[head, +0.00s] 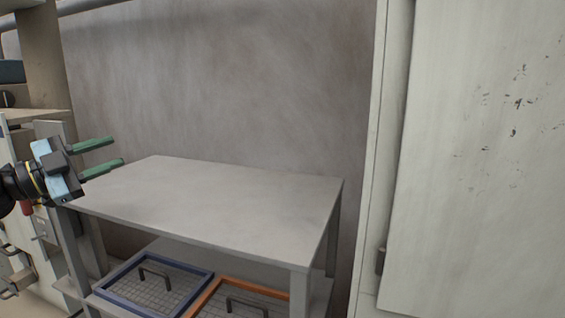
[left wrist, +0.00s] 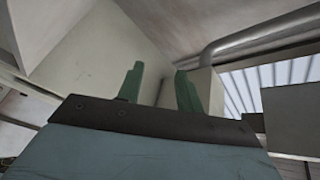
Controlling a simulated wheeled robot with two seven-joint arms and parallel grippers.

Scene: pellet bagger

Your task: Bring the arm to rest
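My left gripper (head: 117,153) comes in from the left edge of the head view, in front of the left end of a grey table. Its two green fingers are apart with nothing between them. It also shows in the left wrist view (left wrist: 160,80), where the fingers stand apart and empty, pointing toward a pale wall and a pipe. My right gripper is in neither view.
The grey table (head: 215,195) has a bare top. On its lower shelf lie a blue-framed mesh screen (head: 185,268) and an orange-framed one (head: 206,293), each with a handle. Machinery (head: 48,90) stands at the left. A large pale panel (head: 480,150) fills the right.

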